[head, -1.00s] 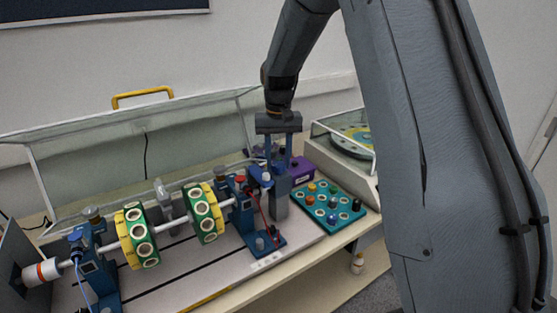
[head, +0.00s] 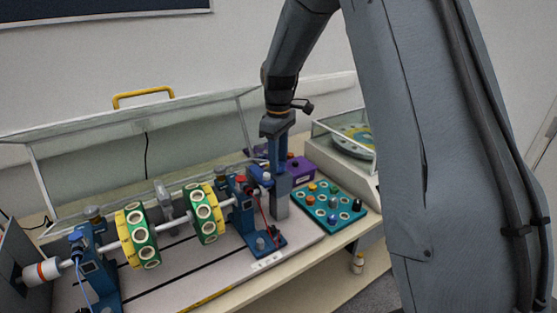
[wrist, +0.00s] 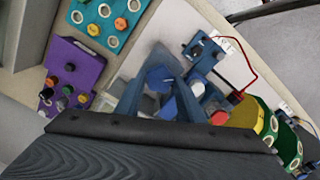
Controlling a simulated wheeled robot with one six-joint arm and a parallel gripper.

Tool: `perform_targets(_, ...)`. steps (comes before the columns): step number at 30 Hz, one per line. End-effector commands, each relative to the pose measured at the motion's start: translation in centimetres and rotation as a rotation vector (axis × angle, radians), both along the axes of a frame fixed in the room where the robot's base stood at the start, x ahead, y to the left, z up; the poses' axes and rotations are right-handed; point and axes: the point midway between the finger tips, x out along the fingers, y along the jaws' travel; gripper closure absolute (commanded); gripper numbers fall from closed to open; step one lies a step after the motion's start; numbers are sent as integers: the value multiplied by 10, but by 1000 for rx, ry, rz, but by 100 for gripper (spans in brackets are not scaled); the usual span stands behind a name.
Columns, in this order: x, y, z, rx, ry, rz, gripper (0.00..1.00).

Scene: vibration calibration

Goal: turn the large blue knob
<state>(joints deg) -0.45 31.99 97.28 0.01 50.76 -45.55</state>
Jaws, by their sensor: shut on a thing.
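The large blue knob (wrist: 159,77) shows in the wrist view between my two fingers, on top of a grey block (head: 281,205) beside the shaft rig. My gripper (head: 277,168) points straight down over this block in the head view and is seen nearly edge-on. In the wrist view my gripper (wrist: 160,84) has one finger on each side of the knob and is shut on it. In the head view the fingers hide the knob.
A rig with green and yellow discs (head: 205,212) on a shaft stands to the left. A purple box (head: 299,169) is close behind on the right. A teal panel (head: 345,222) with several small knobs lies right. A clear raised cover (head: 90,160) stands behind.

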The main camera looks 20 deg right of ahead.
Motion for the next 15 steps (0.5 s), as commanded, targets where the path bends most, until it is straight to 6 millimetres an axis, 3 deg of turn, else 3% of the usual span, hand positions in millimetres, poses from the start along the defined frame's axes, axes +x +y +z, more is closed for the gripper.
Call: perform_targets(15,1,0,1,-1,-3,268,88)
